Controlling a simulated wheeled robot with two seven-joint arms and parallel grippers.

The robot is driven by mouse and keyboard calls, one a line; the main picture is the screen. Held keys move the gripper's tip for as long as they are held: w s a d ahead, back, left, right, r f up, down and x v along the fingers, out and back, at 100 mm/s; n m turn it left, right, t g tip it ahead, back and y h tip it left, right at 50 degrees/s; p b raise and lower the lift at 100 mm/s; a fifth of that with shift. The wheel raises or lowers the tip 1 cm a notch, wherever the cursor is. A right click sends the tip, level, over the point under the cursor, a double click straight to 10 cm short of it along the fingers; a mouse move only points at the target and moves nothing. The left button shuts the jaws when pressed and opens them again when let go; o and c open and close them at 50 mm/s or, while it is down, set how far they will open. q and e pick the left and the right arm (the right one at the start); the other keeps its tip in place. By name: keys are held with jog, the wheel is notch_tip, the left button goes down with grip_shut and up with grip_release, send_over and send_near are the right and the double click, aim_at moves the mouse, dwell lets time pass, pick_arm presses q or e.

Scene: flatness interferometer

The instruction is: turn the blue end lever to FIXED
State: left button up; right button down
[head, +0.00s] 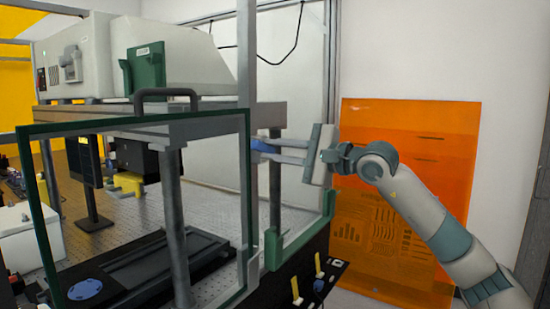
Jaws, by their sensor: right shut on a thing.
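The blue end lever (262,146) shows as a small blue piece at the right side of the machine, just behind the upright of the clear enclosure. My right gripper (275,150) comes in from the right with its two fingers level and pointing left. Its fingertips are at the blue lever and it is shut on it. The upright and fingers hide part of the lever, and no FIXED marking can be read. My left gripper is out of view.
A green-edged clear door frame (133,125) with a dark handle stands in front of the machine. A grey post (174,220) and a dark stage (160,265) with a blue disc are inside. An orange translucent panel (440,150) stands behind my right arm. Small yellow levers (295,288) sit low at front.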

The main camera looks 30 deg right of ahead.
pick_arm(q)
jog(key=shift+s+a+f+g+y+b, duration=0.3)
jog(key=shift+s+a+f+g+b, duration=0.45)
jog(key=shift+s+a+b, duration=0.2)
pick_arm(e)
jog(key=shift+a+f+n, duration=0.1)
jog(key=shift+f+n, duration=0.1)
jog(key=shift+n, duration=0.8)
jog(key=shift+f+n, duration=0.2)
jog(key=shift+n, duration=0.8)
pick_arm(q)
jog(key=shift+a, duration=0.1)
pick_arm(e)
jog(key=c, duration=1.6)
grip_release()
jog(key=shift+c, duration=0.2)
jog(key=shift+s, duration=0.1)
